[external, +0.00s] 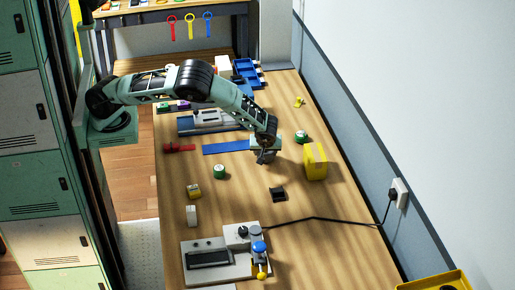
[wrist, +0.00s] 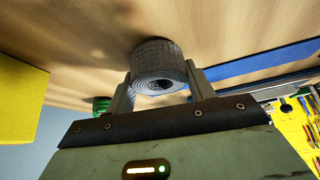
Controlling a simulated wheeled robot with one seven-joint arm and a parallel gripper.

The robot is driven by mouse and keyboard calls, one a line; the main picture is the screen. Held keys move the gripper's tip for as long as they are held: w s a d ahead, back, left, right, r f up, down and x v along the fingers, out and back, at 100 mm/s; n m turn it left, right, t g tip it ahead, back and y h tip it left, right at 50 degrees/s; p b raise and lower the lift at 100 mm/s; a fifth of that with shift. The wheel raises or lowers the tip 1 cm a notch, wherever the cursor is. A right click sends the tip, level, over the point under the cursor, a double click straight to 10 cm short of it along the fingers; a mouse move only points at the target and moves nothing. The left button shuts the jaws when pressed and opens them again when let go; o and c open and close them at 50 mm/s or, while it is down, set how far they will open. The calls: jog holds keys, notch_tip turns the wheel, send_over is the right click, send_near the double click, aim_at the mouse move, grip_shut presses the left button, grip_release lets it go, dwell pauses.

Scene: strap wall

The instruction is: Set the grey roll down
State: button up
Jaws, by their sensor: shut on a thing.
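The grey roll (wrist: 158,62) is a tight spiral coil. In the wrist view it sits between the two fingers of my gripper (wrist: 160,88), which is shut on it. The wooden table top lies just beyond the roll; I cannot tell whether the roll touches it. In the external view my gripper (external: 265,157) is low over the middle of the table (external: 240,187), between a blue strip (external: 226,147) and a yellow block (external: 315,161). The roll is small and mostly hidden there by the gripper.
Green rolls stand behind right (external: 302,137) and front left (external: 219,172) of my gripper. A small black holder (external: 278,194) lies in front. A grey device (external: 215,258) with a black cable fills the near end. Bare wood lies between these things.

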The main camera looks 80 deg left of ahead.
jog(key=shift+f, duration=0.25)
jog(key=o, duration=1)
jog(key=shift+r, duration=0.25)
jog(key=shift+d+r, duration=0.25)
jog(key=shift+d, duration=0.05)
jog(key=b+v, duration=0.3)
jog(key=v, duration=0.8)
